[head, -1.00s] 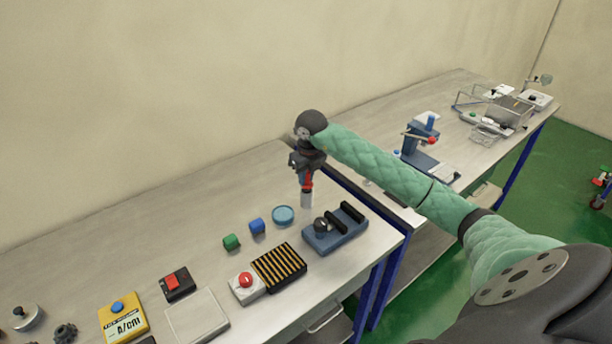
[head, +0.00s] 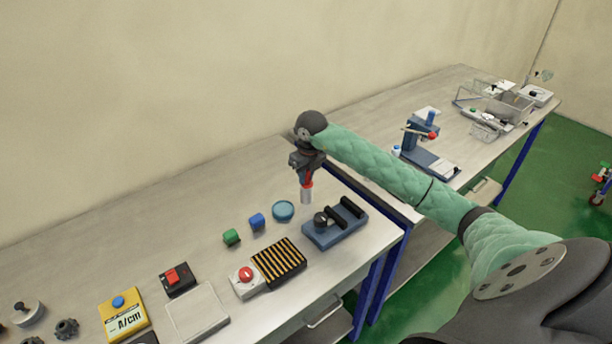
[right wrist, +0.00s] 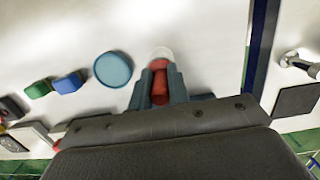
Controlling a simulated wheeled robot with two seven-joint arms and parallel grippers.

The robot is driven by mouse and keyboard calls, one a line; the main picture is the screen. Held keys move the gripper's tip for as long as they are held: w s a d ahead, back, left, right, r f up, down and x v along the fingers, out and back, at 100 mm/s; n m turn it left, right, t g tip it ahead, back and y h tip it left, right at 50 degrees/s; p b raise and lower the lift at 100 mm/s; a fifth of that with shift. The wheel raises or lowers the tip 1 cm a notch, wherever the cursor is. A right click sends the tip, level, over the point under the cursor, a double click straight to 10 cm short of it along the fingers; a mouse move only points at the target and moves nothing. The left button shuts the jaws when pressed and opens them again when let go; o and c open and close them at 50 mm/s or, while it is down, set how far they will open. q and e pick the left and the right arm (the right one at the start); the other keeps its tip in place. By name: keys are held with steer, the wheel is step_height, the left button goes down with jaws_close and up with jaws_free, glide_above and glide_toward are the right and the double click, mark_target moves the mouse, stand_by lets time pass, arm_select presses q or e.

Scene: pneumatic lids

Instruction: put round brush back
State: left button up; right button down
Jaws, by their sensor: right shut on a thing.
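The round brush (head: 307,195) has a red handle and a pale, round end that points down. My right gripper (head: 307,181) is shut on its red handle and holds it upright near the back right of the near table. In the right wrist view the brush (right wrist: 160,85) sits between the two grey-blue fingers, its pale end showing past them. I cannot tell whether its lower end touches the tabletop. My left gripper is not in view.
A blue round dish (head: 283,211), a blue fixture with black blocks (head: 335,229), blue and green cubes (head: 231,237) and a black-and-yellow striped block (head: 279,262) lie nearby. A second table (head: 365,115) stands to the right. The back of the near table (head: 150,215) is clear.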

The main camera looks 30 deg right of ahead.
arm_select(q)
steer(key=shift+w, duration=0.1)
arm_select(e)
steer(key=shift+f, duration=0.1)
steer(key=shift+f, duration=0.1)
steer(key=c, duration=1.3)
jaws_free()
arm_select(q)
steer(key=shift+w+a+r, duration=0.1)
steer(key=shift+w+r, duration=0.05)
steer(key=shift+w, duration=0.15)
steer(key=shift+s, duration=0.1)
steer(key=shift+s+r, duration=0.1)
arm_select(e)
steer(key=shift+r, duration=0.2)
